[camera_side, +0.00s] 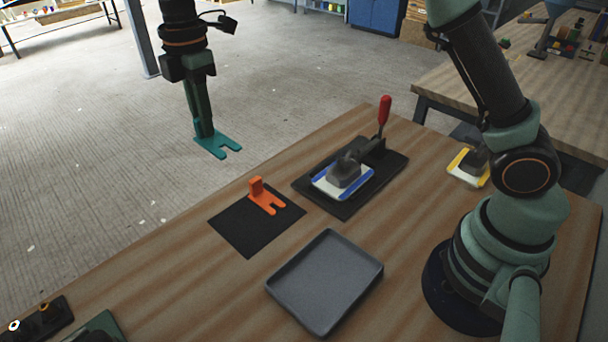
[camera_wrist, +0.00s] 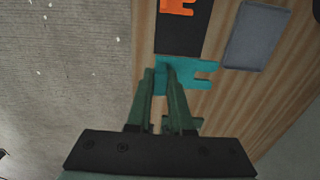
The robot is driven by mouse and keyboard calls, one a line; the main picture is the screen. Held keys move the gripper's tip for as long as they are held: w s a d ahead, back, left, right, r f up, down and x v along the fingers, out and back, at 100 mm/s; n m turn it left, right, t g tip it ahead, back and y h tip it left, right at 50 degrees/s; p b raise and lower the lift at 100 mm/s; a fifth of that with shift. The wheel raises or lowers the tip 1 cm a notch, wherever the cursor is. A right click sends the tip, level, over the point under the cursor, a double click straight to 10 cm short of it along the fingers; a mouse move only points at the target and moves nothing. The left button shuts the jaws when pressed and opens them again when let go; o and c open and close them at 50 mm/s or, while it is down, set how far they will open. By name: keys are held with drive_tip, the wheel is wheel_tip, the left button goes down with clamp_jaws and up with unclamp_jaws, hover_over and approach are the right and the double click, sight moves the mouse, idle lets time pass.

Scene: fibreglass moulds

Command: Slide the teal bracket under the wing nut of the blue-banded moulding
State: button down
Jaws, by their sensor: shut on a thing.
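My gripper (camera_side: 204,134) is shut on the teal bracket (camera_side: 221,147), a flat piece with a forked end. It holds the bracket in the air, beyond the table's far left edge in the side view. In the wrist view the bracket (camera_wrist: 200,75) lies across the fingertips (camera_wrist: 166,72) with its fork pointing right. The blue-banded moulding (camera_side: 341,179) is a grey lump on a white and blue base, on a black plate with a red-handled clamp (camera_side: 384,112). I cannot make out the wing nut. The moulding is not in the wrist view.
An orange bracket (camera_side: 267,198) stands on a black mat (camera_side: 238,230) between my gripper and the table's front. A grey tray (camera_side: 300,309) lies nearer the camera. A yellow-banded moulding (camera_side: 467,168) sits to the right, by my arm. Bare wood surrounds the tray.

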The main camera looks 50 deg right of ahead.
drive_tip(key=shift+r, duration=2.55)
drive_tip(key=shift+d+r, duration=0.1)
drive_tip(key=shift+d, duration=0.1)
drive_tip(key=s+d+f+m, duration=0.2)
drive_tip(key=s+d+m, duration=0.3)
drive_tip(key=d+m, duration=0.4)
drive_tip(key=s+d+f+m, duration=0.2)
drive_tip(key=s+d+m, duration=0.3)
drive_tip(key=d+m, duration=0.4)
drive_tip(key=w+a+n, duration=0.3)
drive_tip(key=a+n, duration=0.2)
drive_tip(key=w+a+f+n, duration=0.1)
drive_tip(key=w+a+n, duration=0.2)
drive_tip(key=a+n, duration=0.3)
drive_tip(key=w+a+f+n, duration=0.1)
drive_tip(key=w+a+n, duration=0.2)
drive_tip(key=a+n, duration=0.3)
drive_tip(key=shift+w+a, duration=0.25)
drive_tip(key=shift+w, duration=0.15)
drive_tip(key=shift+w+a+n, duration=0.1)
drive_tip(key=shift+a+n, duration=0.4)
